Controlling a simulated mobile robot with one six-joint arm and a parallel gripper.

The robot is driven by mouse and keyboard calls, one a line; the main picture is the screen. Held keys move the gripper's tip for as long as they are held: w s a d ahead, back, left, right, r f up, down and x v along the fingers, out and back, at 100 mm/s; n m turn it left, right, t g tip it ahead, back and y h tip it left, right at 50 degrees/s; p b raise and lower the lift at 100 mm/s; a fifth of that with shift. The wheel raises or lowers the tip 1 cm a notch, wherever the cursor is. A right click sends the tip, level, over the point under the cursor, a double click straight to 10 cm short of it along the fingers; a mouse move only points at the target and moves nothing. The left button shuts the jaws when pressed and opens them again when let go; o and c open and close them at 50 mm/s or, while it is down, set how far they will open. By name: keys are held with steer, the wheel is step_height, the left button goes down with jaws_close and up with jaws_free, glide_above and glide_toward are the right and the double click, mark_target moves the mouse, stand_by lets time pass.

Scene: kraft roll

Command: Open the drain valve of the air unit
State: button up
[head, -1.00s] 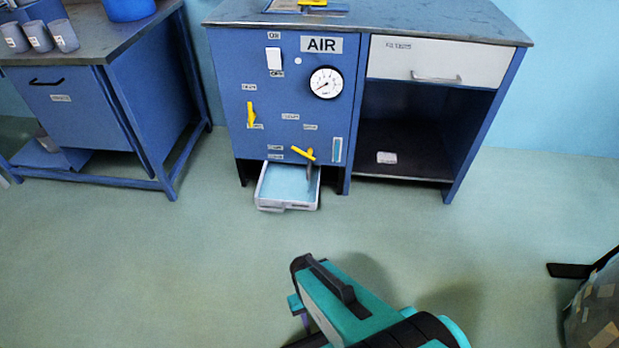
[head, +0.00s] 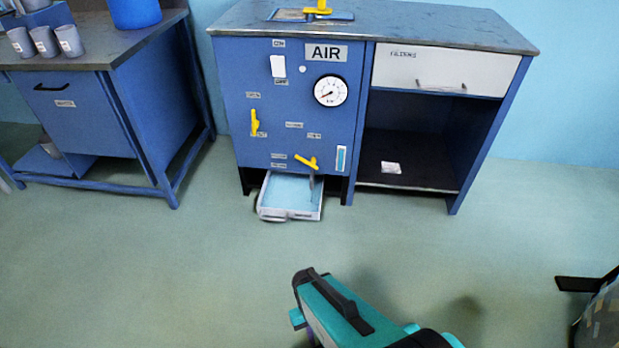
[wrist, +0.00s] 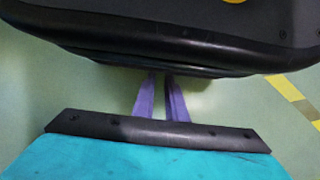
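The blue air unit (head: 300,108) stands against the far wall, marked AIR, with a round gauge (head: 330,90). A yellow lever (head: 254,122) stands upright at the left of its front panel. A second yellow lever (head: 307,162) lies tilted low on the panel, above a pulled-out white tray (head: 290,213). The small labels are too blurred to read, so I cannot tell for sure which lever is the drain valve. My gripper (wrist: 160,95) is well short of the unit; its purple fingers show a narrow gap with only floor between them. My arm hides most of it in the head view.
A blue workbench (head: 90,80) with grey cups stands at the left. An open shelf bay (head: 410,145) under a white drawer (head: 436,69) adjoins the unit. A dark patterned object (head: 603,315) is at the lower right. Floor before the unit is clear.

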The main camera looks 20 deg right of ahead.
steer(key=shift+r, duration=0.3)
jaws_close()
step_height(320, 180, up, 18)
steer(key=s+p, duration=0.1)
steer(key=p, duration=1.6)
steer(key=shift+g+p, duration=0.3)
steer(key=shift+p, duration=0.1)
steer(key=shift+s+d+f, duration=0.1)
steer(key=shift+s, duration=0.1)
